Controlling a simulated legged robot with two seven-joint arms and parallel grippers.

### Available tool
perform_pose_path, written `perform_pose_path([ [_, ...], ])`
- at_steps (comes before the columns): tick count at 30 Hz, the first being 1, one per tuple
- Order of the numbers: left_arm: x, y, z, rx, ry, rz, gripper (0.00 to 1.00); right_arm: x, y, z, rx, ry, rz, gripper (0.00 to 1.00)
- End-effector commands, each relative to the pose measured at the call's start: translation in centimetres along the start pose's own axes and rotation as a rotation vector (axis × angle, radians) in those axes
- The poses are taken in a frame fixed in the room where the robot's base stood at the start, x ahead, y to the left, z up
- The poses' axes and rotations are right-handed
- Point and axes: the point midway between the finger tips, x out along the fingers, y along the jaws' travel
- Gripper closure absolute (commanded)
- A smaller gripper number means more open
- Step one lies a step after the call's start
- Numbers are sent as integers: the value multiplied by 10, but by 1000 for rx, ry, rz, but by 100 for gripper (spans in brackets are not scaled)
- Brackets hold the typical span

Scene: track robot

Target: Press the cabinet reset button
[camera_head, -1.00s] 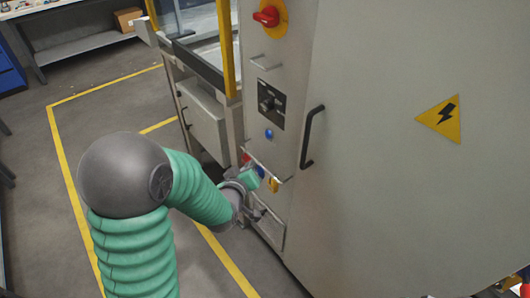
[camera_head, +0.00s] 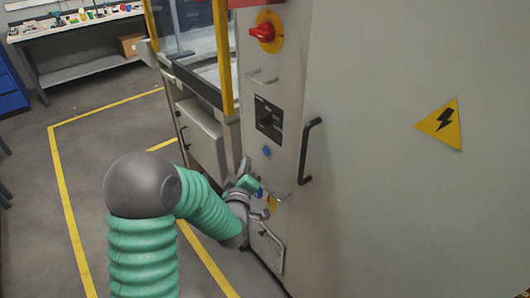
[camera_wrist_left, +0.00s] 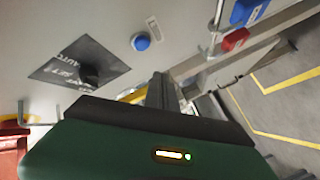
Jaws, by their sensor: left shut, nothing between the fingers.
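The cabinet's round blue button (camera_head: 267,152) sits on the grey front panel below the dark selector plate (camera_head: 269,118). In the left wrist view the blue button (camera_wrist_left: 141,42) is unobstructed, just beyond the finger tips. My left gripper (camera_head: 246,166) is shut and empty, close to the panel, a little below and left of the button. In the left wrist view its dark fingers (camera_wrist_left: 158,88) end short of the button, with a visible gap. I cannot tell how far off the panel they are. My right gripper is in neither view.
Blue (camera_wrist_left: 248,12) and red (camera_wrist_left: 233,38) padlock-like pieces hang by a rail beside the button. A yellow one (camera_head: 271,203) hangs below my gripper. A red rotary switch (camera_head: 264,32) and a black door handle (camera_head: 309,150) stick out. The floor left of the cabinet is clear.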

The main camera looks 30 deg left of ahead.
Motion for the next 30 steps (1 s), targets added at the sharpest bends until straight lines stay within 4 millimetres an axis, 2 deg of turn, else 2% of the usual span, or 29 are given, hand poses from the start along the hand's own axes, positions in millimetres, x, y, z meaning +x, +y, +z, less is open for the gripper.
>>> perform_pose_path([
  [6,19,14,15,-1,-1,0,100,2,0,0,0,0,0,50],
  [10,25,18,19,0,-1,0,100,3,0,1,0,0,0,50],
  [30,26,19,19,0,-1,-1,100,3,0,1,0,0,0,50],
])
